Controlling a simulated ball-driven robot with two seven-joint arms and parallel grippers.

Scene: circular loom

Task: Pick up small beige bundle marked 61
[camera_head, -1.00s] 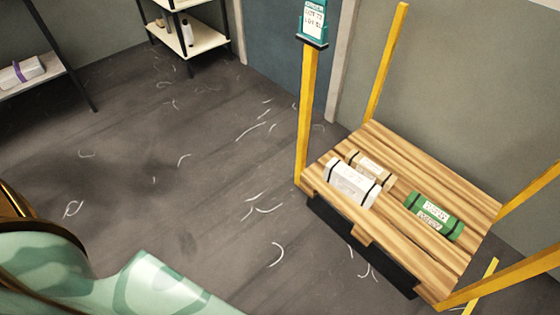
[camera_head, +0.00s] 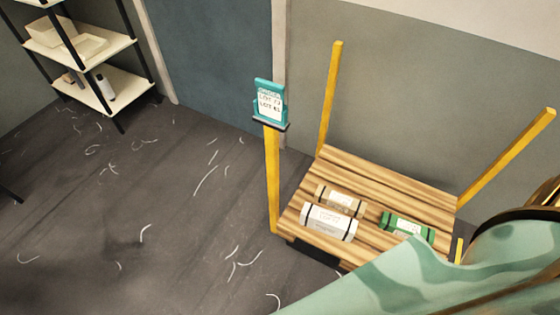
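A small beige bundle (camera_head: 340,199) with dark straps and a pale label lies on a wooden slatted platform (camera_head: 385,178). It lies behind a larger white bundle (camera_head: 328,222) with dark straps, which hides part of its front side. A green bundle (camera_head: 406,224) with a pale label lies to its right. The number on the beige bundle is too small to read. Neither gripper is in view.
Yellow posts (camera_head: 272,180) rise at the platform's corners; the near left one carries a teal sign (camera_head: 270,101). A wall stands behind the platform. A shelf unit (camera_head: 108,93) stands at the upper left. The floor to the left is open, with scattered pale strands.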

